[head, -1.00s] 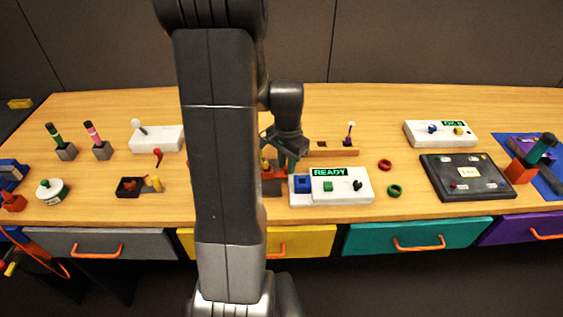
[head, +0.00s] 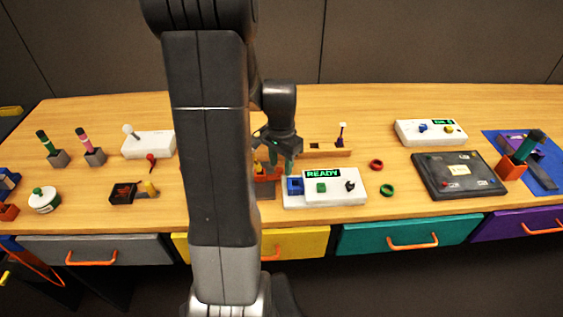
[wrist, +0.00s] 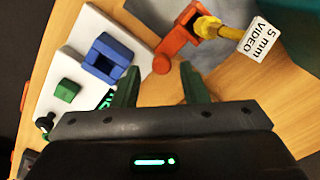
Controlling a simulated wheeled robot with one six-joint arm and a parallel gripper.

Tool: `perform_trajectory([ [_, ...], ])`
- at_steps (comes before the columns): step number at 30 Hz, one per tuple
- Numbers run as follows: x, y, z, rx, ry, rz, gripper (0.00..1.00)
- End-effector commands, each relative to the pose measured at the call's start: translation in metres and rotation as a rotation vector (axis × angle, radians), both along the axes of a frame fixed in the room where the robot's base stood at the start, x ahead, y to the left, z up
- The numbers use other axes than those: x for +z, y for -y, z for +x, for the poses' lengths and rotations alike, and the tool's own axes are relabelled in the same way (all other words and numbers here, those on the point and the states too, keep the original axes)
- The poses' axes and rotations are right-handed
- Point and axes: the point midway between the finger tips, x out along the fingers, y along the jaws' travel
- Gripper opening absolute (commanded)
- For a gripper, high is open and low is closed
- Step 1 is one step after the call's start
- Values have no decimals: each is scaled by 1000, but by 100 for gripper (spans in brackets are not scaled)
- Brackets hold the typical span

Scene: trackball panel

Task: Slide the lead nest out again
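An orange holder (wrist: 178,42), which I take to be the lead nest, carries a yellow lead (wrist: 212,27) tagged "5 mm VIDEO". In the head view the orange holder (head: 268,175) is partly hidden by my arm and gripper. Beside it is a white panel (wrist: 75,50) with a blue socket block (wrist: 107,58) and a green button (wrist: 67,90). Its screen reads READY in the head view. My gripper (wrist: 160,84) is open, its green fingers apart, with the holder's rounded end just beyond and between the fingertips. I cannot tell the height gap. My gripper (head: 281,160) hangs over the panel's left end.
Red and green rings (head: 387,190) lie right of the panel. A wooden block with a small lever (head: 341,135) stands behind. A dark box (head: 459,175) and another white panel (head: 431,132) are farther right. Bare tabletop (head: 345,105) lies behind.

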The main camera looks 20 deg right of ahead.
Motion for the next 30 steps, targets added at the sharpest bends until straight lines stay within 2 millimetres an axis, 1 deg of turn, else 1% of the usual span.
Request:
perform_trajectory([
  [1,9,0,-1,0,-1,0,41],
  [12,56,3,-1,6,1,-2,41],
  [15,65,4,0,7,2,-2,41],
  [20,71,4,0,9,3,-3,41],
  [30,70,4,0,9,2,-2,41],
])
